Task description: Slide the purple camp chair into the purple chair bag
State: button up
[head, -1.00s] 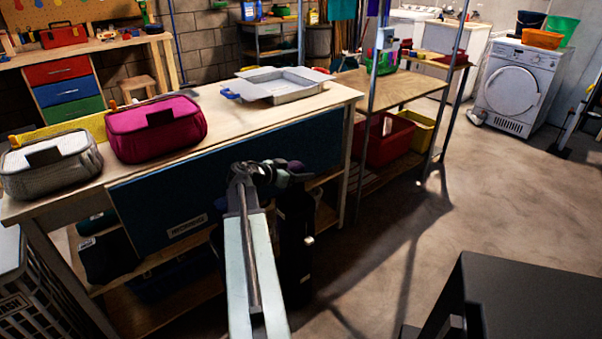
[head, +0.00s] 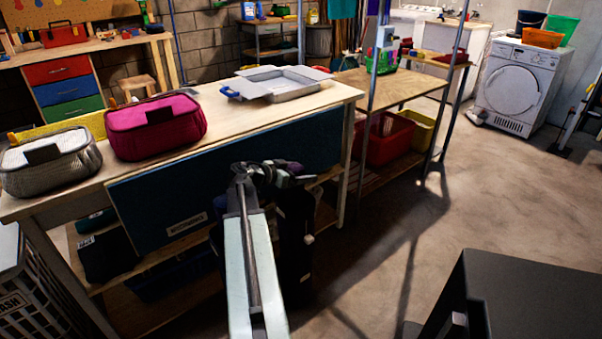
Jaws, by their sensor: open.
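My gripper (head: 298,176) is at the end of my arm, in front of the blue panel of the near workbench. It is open, and its fingers point to the right. A small dark purple piece (head: 290,166) shows just behind the fingers; it may be part of the purple camp chair, but most of it is hidden. I cannot tell whether the fingers touch it. A tall dark shape (head: 295,240) stands upright below the gripper, partly behind my arm. I cannot tell whether it is the chair or the purple chair bag.
The workbench (head: 235,128) holds a magenta case (head: 155,125), a grey case (head: 48,165) and a grey tray (head: 275,82). A laundry basket (head: 45,285) stands at lower left. A black surface (head: 540,300) fills the lower right. The concrete floor (head: 480,200) is clear mid-right.

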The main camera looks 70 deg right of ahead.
jog(key=p+v, duration=0.2)
jog(key=v, duration=0.5)
jog(key=shift+a+p, duration=0.2)
jog(key=shift+p, duration=0.1)
jog(key=shift+w+r, duration=0.1)
